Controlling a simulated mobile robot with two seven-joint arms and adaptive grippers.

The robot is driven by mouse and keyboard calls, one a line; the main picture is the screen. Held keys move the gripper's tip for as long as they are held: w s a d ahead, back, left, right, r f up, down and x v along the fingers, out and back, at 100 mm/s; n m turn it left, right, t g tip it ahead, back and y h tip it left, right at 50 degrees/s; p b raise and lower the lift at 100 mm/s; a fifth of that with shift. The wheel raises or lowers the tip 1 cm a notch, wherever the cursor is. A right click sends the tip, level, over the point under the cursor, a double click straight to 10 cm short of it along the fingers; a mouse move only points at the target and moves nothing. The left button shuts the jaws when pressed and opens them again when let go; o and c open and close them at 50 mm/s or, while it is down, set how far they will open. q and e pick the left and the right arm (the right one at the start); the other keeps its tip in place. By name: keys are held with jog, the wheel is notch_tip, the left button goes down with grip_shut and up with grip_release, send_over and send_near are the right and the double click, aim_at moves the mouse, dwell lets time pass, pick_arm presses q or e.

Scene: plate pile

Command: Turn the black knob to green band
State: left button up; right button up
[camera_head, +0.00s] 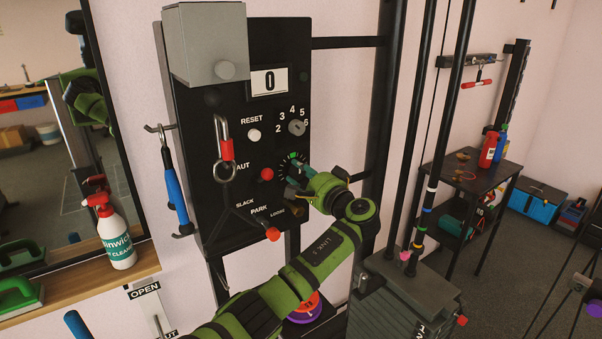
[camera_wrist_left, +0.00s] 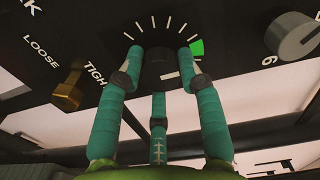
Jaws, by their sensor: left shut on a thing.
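The black knob (camera_wrist_left: 158,62) sits on a dark panel (camera_head: 215,150), inside a ring of white tick marks. A short green band (camera_wrist_left: 197,48) lies on this ring, right of the knob in the left wrist view; it also shows at the top of the dial in the head view (camera_head: 293,156). My left gripper (camera_wrist_left: 160,66) is shut on the knob, with teal fingers on both sides and a third finger below. In the head view my left gripper (camera_head: 296,180) covers most of the knob. My right gripper is not in view.
Near the dial are a red button (camera_head: 267,174), a white reset button (camera_head: 254,135), a grey numbered knob (camera_head: 296,127) and an orange-tipped lever (camera_head: 273,234). A carabiner (camera_head: 223,140) hangs on the panel's front. A weight stack (camera_head: 405,290) stands right of my arm.

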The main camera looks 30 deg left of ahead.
pick_arm(q)
jog(key=shift+f, duration=0.1)
jog(key=o, duration=1.1)
jog(key=shift+o, duration=0.2)
jog(key=v, duration=1.2)
jog(key=shift+s, duration=0.1)
